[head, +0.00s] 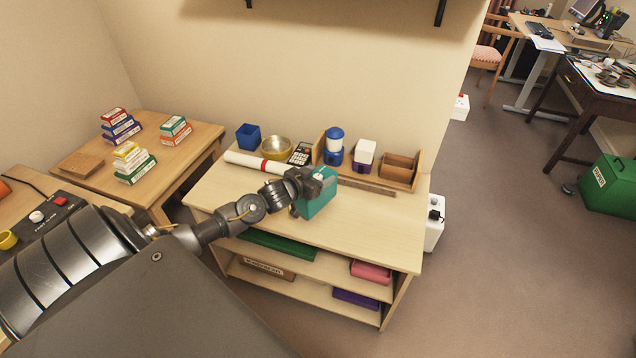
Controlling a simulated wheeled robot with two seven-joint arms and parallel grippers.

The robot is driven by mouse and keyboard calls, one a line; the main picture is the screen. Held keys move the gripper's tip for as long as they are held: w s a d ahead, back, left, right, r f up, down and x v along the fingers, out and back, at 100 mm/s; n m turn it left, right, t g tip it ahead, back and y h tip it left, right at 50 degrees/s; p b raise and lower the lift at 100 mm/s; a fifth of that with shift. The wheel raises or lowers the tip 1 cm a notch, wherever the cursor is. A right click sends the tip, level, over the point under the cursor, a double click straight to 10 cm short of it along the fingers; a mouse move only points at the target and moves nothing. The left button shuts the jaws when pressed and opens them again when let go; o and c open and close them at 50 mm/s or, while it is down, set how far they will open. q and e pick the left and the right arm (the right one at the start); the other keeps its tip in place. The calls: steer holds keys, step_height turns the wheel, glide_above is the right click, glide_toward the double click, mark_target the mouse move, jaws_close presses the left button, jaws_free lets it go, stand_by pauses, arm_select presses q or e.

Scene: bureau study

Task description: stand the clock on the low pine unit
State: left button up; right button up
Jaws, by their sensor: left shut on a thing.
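The low pine unit (362,226) stands against the wall, with a pale wood top and open shelves below. My left gripper (316,182) is over its top, shut on a teal boxy thing, which I take to be the clock (319,204). The clock's face is not visible, and the gripper hides its upper part. It is over the front middle of the top; I cannot tell whether it touches the surface. My right gripper is not in view.
Along the unit's back are a blue pot (248,136), a brass bowl (276,148), a calculator (301,153), a blue-topped jar (334,146), a white-and-purple container (364,155) and a wooden organiser (399,170). A white roll (245,160) and a wooden strip (368,187) lie nearer. The front right is clear.

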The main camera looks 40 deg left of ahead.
arm_select(q)
steer(key=shift+f, duration=1.45)
steer(key=shift+f, duration=0.15)
steer(key=o, duration=1.7)
steer(key=shift+c, duration=0.2)
steer(key=shift+r, duration=0.2)
steer(key=v, duration=1.2)
steer(key=shift+f, duration=0.1)
